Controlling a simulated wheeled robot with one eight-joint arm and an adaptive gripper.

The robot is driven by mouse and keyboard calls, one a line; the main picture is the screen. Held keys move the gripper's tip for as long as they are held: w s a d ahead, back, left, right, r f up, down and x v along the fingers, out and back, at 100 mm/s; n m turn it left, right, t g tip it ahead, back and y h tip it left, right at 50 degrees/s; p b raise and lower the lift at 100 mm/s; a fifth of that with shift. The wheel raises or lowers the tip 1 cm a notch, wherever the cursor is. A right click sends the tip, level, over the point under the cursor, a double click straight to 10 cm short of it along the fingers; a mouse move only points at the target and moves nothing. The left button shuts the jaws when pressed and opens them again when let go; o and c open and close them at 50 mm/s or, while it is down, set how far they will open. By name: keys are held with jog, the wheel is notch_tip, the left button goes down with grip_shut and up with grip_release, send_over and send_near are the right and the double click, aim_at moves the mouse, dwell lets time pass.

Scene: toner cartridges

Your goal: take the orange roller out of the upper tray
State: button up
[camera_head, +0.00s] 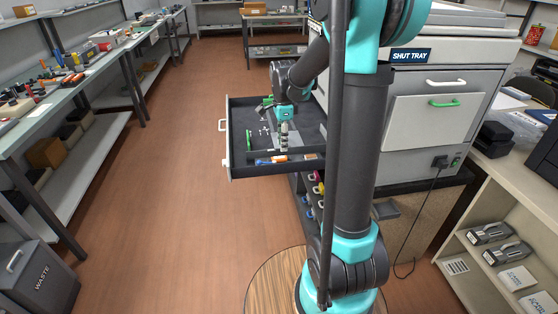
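The upper tray (231,150) is a dark drawer, pulled out to the left of the grey machine. A small orange piece, likely the orange roller (279,158), lies near the tray's front wall, with a blue-and-white piece (263,161) beside it on the left. My gripper (284,147) points down into the tray, just behind and slightly right of the orange piece. Its fingers are too small to tell whether they are open or touch anything.
Green pieces (249,139) and small white bits lie in the tray. Below it, a lower compartment holds coloured items (316,185). The machine carries a "SHUT TRAY" sign (409,55). A waste bin (45,282) stands at lower left. The floor left of the tray is clear.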

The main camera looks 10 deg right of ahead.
aim_at(279, 159)
jog(key=shift+a+f, duration=0.2)
jog(key=shift+f, duration=3)
jog(key=shift+c, duration=0.3)
grip_shut()
jog(key=shift+r, duration=0.1)
